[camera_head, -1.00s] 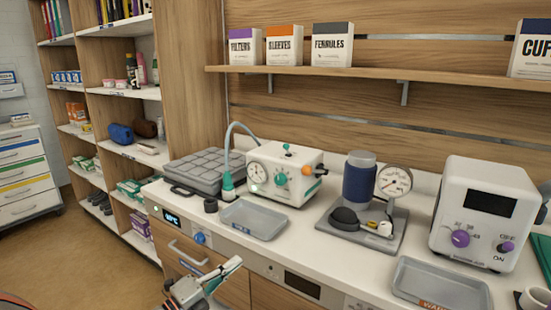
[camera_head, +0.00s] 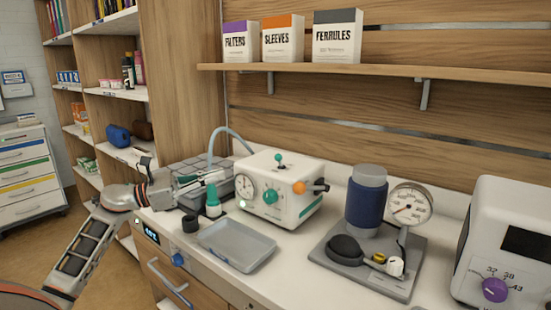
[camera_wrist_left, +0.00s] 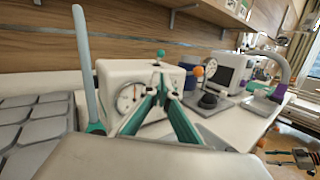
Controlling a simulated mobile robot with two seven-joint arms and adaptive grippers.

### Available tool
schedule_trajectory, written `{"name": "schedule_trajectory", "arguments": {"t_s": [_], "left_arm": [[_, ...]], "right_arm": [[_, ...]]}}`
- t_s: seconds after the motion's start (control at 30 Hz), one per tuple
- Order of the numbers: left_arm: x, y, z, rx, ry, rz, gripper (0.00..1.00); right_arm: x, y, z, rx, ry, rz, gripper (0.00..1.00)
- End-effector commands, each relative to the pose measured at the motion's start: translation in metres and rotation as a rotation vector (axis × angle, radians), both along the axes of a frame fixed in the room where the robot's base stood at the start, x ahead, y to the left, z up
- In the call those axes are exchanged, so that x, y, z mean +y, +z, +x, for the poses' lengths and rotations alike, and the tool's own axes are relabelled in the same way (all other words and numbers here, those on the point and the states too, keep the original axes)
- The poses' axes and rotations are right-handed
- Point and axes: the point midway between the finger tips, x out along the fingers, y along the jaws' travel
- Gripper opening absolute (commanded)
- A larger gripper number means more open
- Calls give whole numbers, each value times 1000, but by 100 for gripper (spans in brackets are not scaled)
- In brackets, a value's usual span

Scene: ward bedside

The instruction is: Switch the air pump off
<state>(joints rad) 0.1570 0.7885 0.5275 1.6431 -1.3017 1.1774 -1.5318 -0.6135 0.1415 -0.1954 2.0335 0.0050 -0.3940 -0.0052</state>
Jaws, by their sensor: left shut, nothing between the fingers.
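The white box with a round dial, a hose and a green light, which looks like the air pump (camera_head: 290,212), stands on the counter. A teal-tipped lever (camera_head: 279,160) stands up on its top; a teal knob (camera_head: 270,196) and an orange-ended fitting (camera_head: 300,187) are on its sides. My left gripper (camera_head: 203,179) is shut and empty, left of the box and above the grey gridded tray. In the left wrist view, the closed fingertips (camera_wrist_left: 164,86) show in front of the box (camera_wrist_left: 112,72), overlapping its face below the lever (camera_wrist_left: 160,54). Contact cannot be told.
A grey tray (camera_head: 237,246) lies in front of the box. A gauge stand (camera_head: 362,270) and another white unit (camera_head: 485,240) are to the right. A shelf (camera_head: 350,70) runs above.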

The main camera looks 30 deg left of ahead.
Motion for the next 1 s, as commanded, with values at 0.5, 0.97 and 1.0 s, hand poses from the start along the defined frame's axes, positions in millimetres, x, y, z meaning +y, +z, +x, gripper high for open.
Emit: {"name": "schedule_trajectory", "arguments": {"t_s": [0.5,0.97,1.0], "left_arm": [[-5,2,6,-2,0,-3,0],[-55,19,70,-5,-1,-6,0],[-60,20,76,-4,-1,-6,0]], "right_arm": [[1,-12,-16,37,2,0,40],[5,13,-4,8,0,19,40],[6,14,-4,7,0,21,40]]}}
